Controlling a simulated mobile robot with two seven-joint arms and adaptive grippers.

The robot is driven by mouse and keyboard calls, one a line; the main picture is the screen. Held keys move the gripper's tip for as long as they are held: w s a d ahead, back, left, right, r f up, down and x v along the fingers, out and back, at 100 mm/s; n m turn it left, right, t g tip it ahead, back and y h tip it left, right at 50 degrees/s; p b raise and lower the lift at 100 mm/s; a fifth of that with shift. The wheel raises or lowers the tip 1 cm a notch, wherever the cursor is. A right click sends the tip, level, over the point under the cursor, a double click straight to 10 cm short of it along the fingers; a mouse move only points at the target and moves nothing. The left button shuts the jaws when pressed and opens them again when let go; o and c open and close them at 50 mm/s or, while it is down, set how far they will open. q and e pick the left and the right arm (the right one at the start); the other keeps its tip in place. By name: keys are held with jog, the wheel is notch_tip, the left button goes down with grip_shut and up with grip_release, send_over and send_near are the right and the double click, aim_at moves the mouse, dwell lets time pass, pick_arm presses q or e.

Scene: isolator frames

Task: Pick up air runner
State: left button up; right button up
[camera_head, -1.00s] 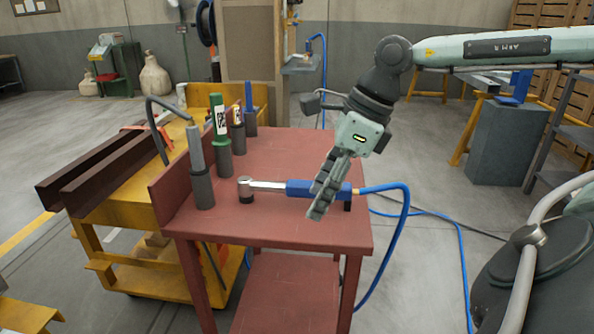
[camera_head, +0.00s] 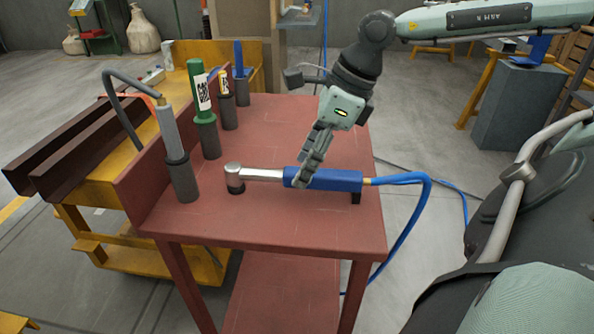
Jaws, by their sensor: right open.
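The air runner (camera_head: 338,180) is a tool with a blue body, a silver neck and a round head at its left end. It lies across the red table (camera_head: 285,222), with a blue hose leaving its right end. My right gripper (camera_head: 308,170) is open, fingers pointing down, at the left part of the blue body. The fingers cover a little of the body in the camera_head view; I cannot tell whether they touch it. My left gripper is not in view.
Several holders line the table's left side, with a grey tool (camera_head: 168,132), a green bottle (camera_head: 199,92) and a blue tool (camera_head: 239,58). A yellow cart (camera_head: 110,170) with brown beams (camera_head: 75,160) stands left. The blue hose (camera_head: 424,215) loops off the table's right edge.

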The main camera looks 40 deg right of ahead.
jog(key=x, duration=0.2)
jog(key=shift+w+a+f, duration=0.1)
jog(key=shift+a+f, duration=0.2)
jog(key=shift+f, duration=0.05)
jog(key=shift+w+f, duration=0.1)
jog(key=shift+f, duration=0.2)
jog(key=c, duration=1.2)
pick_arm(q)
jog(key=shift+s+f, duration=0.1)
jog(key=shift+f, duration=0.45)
pick_arm(e)
jog(key=shift+w, duration=0.1)
